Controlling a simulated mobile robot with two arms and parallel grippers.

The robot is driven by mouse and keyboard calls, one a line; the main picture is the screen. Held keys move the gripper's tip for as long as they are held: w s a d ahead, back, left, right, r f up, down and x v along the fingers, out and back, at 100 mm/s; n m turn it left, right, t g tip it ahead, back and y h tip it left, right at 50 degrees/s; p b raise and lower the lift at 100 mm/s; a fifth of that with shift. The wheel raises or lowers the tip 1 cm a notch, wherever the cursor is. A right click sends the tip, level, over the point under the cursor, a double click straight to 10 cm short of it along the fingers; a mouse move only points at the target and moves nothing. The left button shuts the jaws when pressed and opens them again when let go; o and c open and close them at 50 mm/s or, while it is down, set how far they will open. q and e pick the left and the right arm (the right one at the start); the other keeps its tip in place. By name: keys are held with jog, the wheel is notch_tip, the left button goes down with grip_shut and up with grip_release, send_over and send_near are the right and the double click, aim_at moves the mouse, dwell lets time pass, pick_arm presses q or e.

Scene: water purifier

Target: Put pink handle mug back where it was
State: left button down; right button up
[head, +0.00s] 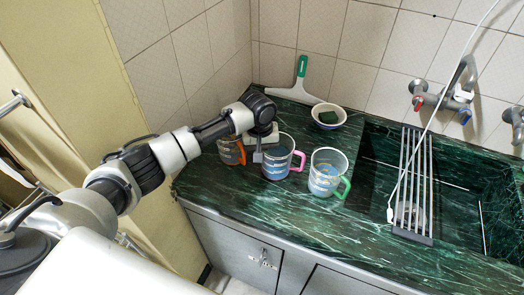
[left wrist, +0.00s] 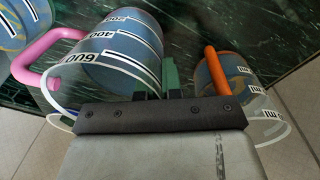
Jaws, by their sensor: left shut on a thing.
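The clear mug with the pink handle (head: 277,160) is on the green counter, or just over it; I cannot tell if its base touches. Its pink handle points right in the head view. In the left wrist view this mug (left wrist: 118,50) shows measuring marks. My left gripper (head: 259,154) is shut on the mug's rim wall, on the side away from the handle. Its fingers (left wrist: 158,80) show at the wall in the left wrist view. My right gripper is not in view.
The orange-handled mug (head: 231,152) stands close on the left, partly behind my gripper. The green-handled mug (head: 327,172) stands on the right. A bowl (head: 328,116) and squeegee (head: 296,92) are behind. The sink with a grey rack (head: 410,180) lies right. Counter (head: 262,205) in front is clear.

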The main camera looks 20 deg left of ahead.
pick_arm(q)
jog(key=c, duration=1.7)
grip_release()
jog(key=shift+f, duration=0.1)
jog(key=shift+c, duration=0.2)
jog(key=o, duration=0.4)
jog(key=shift+o, duration=0.2)
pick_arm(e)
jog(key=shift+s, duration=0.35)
pick_arm(q)
notch_tip(320, 180, up, 12)
jog(key=shift+s+a+b, duration=0.2)
jog(key=shift+a+b, duration=0.1)
jog(key=shift+b, duration=0.05)
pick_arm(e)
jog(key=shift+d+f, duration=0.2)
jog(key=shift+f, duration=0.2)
